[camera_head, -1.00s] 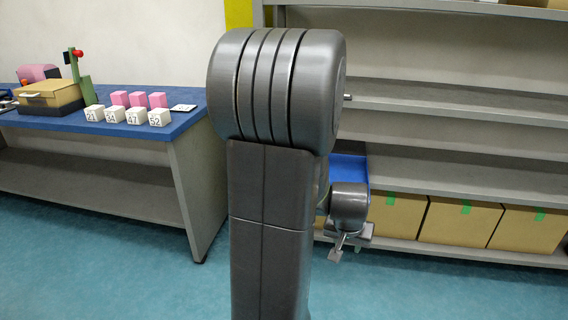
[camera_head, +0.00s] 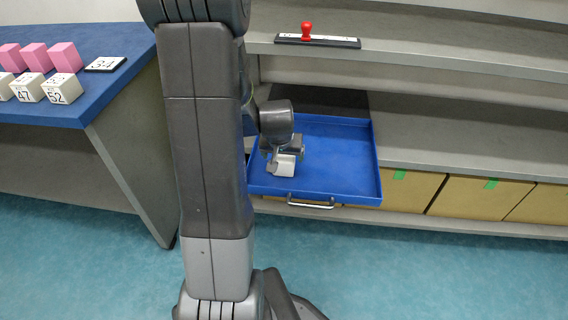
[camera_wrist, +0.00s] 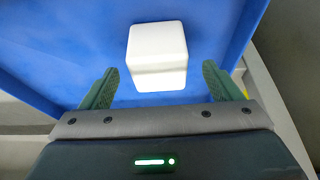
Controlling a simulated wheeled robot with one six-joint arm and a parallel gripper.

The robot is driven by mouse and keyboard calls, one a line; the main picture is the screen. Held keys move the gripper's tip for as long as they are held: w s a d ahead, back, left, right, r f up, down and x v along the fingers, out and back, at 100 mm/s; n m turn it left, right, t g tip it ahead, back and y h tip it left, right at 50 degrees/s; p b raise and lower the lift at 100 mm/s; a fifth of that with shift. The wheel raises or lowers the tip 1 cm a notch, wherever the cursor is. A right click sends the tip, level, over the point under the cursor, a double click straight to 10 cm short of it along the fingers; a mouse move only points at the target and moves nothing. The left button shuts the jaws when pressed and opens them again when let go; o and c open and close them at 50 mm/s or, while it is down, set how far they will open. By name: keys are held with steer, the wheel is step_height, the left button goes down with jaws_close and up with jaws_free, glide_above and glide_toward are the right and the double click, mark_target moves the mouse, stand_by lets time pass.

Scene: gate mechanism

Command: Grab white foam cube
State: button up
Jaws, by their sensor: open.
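The white foam cube (camera_wrist: 157,42) lies in a blue drawer tray (camera_wrist: 55,35) in the wrist view. My gripper (camera_wrist: 160,68) is open, with one green finger to the left of the cube and one to the right. The cube's near part lies between the fingertips, with a gap on both sides. In the head view, my gripper (camera_head: 285,153) is low over the left part of the blue tray (camera_head: 345,165). A small white patch at its end may be the cube, but I cannot tell for sure there.
The tray has raised walls and a metal handle (camera_head: 311,204) at its front. Grey shelves (camera_head: 480,135) stand around it, with cardboard boxes (camera_head: 477,195) to the right. A blue table (camera_head: 110,35) with numbered white blocks (camera_head: 62,88) and pink blocks (camera_head: 65,57) stands at left.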

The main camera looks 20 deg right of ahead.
mark_target(284, 157)
steer(key=b+x, duration=0.1)
steer(key=x, duration=0.4)
steer(key=shift+d, duration=0.1)
steer(key=c, duration=1.1)
steer(key=shift+o, duration=0.2)
